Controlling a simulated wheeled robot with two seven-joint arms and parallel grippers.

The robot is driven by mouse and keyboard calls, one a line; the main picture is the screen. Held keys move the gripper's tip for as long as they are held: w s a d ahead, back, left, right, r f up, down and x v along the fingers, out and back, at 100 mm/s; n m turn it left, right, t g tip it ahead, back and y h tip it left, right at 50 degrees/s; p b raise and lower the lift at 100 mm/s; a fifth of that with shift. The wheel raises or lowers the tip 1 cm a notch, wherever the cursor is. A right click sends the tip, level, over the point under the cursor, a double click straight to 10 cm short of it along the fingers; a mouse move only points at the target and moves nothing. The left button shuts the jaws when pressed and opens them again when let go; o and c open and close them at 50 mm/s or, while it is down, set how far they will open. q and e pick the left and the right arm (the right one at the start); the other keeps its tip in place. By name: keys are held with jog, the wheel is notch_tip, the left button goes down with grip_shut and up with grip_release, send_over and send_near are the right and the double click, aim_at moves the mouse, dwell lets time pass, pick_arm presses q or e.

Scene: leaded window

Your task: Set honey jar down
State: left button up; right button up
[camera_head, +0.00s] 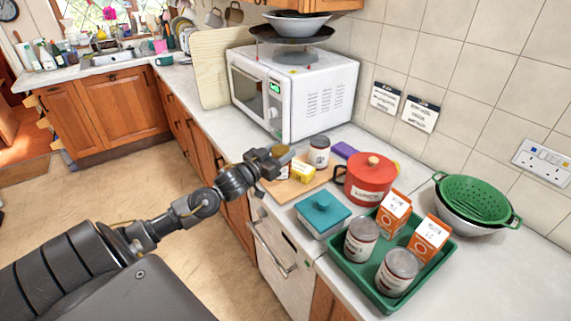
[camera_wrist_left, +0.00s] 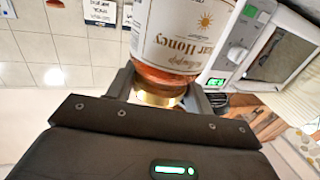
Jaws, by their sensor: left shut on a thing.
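The honey jar (camera_wrist_left: 178,40) fills the top of the left wrist view, with a white label reading "Honey" and a gold lid. My left gripper (camera_wrist_left: 160,94) is shut on it at the lid end. In the head view my left gripper (camera_head: 268,161) is at the counter's front edge, beside the wooden board (camera_head: 289,191). The jar's gold lid (camera_head: 280,151) shows at the fingertips, and the gripper hides part of the jar. I cannot tell whether the jar touches the board. My right gripper is in neither view.
The red canister (camera_head: 370,181), teal dish (camera_head: 322,212) and green tray (camera_head: 352,268) with cans and cartons stand nearer. The microwave (camera_head: 310,95) is behind.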

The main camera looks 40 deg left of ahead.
aim_at(284, 169)
pick_arm(q)
jog(key=shift+w+d+f, duration=0.3)
jog(key=shift+d+f, duration=0.45)
jog(key=shift+f, duration=0.15)
notch_tip(284, 169, down, 2)
jog(key=shift+w+d+f+p, duration=0.1)
jog(key=shift+f+p, duration=0.05)
jog(key=shift+p, duration=0.6)
jog(key=shift+f, duration=0.55)
jog(key=o, duration=1.4)
jog(key=shift+f, duration=0.1)
jog(key=shift+c, duration=0.2)
jog(key=shift+s+f, duration=0.1)
jog(key=shift+s, duration=0.5)
jog(key=s+b, duration=0.2)
jog(key=s, duration=0.9)
jog(key=shift+a, duration=0.2)
